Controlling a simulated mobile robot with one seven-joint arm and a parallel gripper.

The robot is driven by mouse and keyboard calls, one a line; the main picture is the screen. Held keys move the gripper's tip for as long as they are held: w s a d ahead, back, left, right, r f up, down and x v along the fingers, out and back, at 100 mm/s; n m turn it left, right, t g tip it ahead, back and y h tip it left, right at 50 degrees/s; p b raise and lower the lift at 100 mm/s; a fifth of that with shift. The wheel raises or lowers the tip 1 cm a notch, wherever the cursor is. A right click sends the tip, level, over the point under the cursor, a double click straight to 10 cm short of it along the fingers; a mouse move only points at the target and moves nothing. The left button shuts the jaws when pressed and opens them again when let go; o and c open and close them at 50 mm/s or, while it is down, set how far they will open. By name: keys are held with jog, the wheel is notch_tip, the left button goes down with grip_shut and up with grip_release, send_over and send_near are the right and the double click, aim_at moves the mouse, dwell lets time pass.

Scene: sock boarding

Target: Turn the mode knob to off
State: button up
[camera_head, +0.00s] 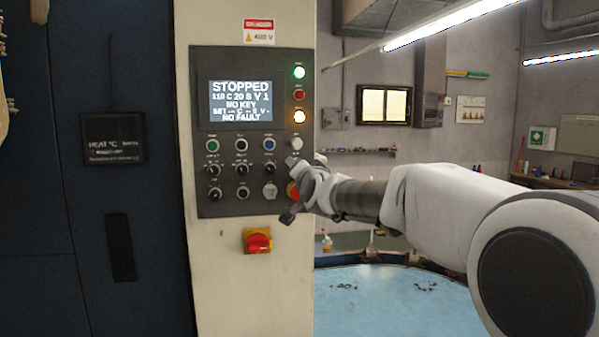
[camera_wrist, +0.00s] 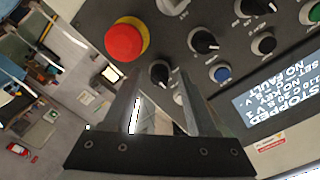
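The control panel (camera_head: 228,207) carries rows of buttons and black knobs; their labels are too small to read, so I cannot tell which is the mode knob. My gripper (camera_head: 291,188) is at the panel's lower right and hides part of it. In the wrist view my gripper (camera_wrist: 163,76) is open, its two fingers reaching toward the panel. One black knob (camera_wrist: 160,73) with a white pointer line shows between the fingertips; contact cannot be told. Other black knobs (camera_wrist: 205,42) and a silver switch (camera_wrist: 172,5) are nearby.
A red emergency-stop button (camera_wrist: 127,40) sits close beside the fingers. The screen (camera_head: 240,101) reads STOPPED, NO KEY, NO FAULT. A red-and-yellow rotary switch (camera_head: 257,241) is below the panel. A light-blue surface (camera_head: 390,300) lies below my arm at right.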

jog(key=shift+s, duration=0.1)
jog(key=b+v, duration=0.4)
jog(key=v, duration=1.3)
jog(key=shift+s+d, duration=0.1)
jog(key=shift+s, duration=0.05)
jog(key=s+d+f+n+g+h, duration=0.2)
jog(key=s+d+f+g+h, duration=0.25)
jog(key=s+d+f, duration=0.65)
jog(key=s+d+f+n+g, duration=0.2)
jog(key=s+f+g, duration=0.1)
jog(key=s+f, duration=0.4)
jog(key=s+d+f+n+g+p, duration=0.1)
jog(key=s+d+f+g, duration=0.1)
jog(key=s+f+g, duration=0.2)
jog(key=s+f, duration=0.3)
jog(key=s, duration=0.1)
jog(key=shift+f+n, duration=0.4)
jog(key=shift+s+h, duration=0.15)
jog(key=shift+h, duration=0.1)
